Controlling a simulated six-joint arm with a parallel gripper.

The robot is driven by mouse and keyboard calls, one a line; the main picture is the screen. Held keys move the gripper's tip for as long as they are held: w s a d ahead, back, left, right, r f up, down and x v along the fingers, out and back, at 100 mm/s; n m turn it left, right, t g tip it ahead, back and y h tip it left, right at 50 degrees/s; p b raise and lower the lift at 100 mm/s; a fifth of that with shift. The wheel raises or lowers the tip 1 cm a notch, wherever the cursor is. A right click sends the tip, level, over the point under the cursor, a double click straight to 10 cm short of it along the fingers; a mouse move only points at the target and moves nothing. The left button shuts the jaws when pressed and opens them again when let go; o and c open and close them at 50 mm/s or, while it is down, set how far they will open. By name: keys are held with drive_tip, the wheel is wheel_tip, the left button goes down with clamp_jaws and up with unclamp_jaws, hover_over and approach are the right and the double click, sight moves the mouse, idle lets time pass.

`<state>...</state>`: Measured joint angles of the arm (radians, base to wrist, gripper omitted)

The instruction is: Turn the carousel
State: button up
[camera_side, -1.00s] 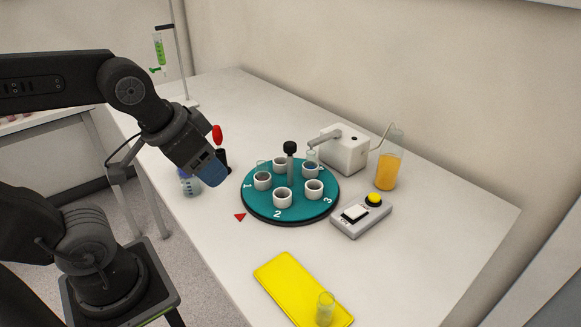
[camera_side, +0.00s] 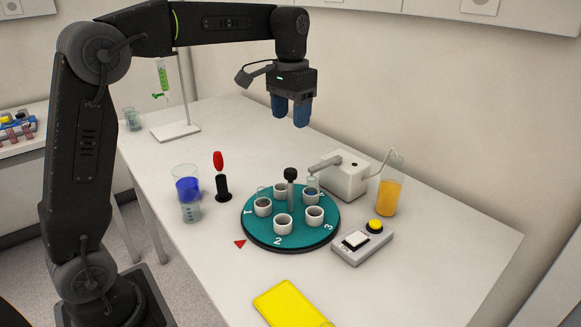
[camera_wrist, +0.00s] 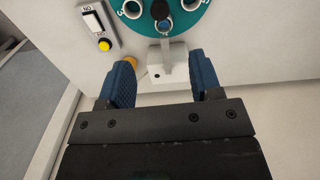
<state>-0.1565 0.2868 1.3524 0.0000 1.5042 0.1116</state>
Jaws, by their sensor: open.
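The carousel (camera_side: 262,227) is a round teal disc with white cup holders and printed numbers, with 1, 2 and 3 readable. A post with a black knob (camera_side: 290,174) rises from its middle. A red triangle (camera_side: 240,244) lies on the table near the 1 and 2. My gripper (camera_side: 291,119) is open and empty, pointing down high above and behind the carousel. In the wrist view, the fingers (camera_wrist: 162,58) are apart, and the carousel (camera_wrist: 184,27) shows only partly at the top edge, with its knob (camera_wrist: 160,10).
A white dispenser (camera_side: 346,178) reaches over the carousel's back. Right are a beaker of orange liquid (camera_side: 389,198) and a control box with yellow button (camera_side: 375,225). Left are a blue-filled beaker (camera_side: 187,190), a red-topped black holder (camera_side: 222,186) and a stand (camera_side: 176,132). A yellow pad (camera_side: 287,303) lies in front.

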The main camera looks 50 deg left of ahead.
sight(291, 170)
wheel_tip(291, 170, down, 13)
drive_tip(key=shift+f, duration=0.15)
idle(0.4)
clamp_jaws()
idle(0.4)
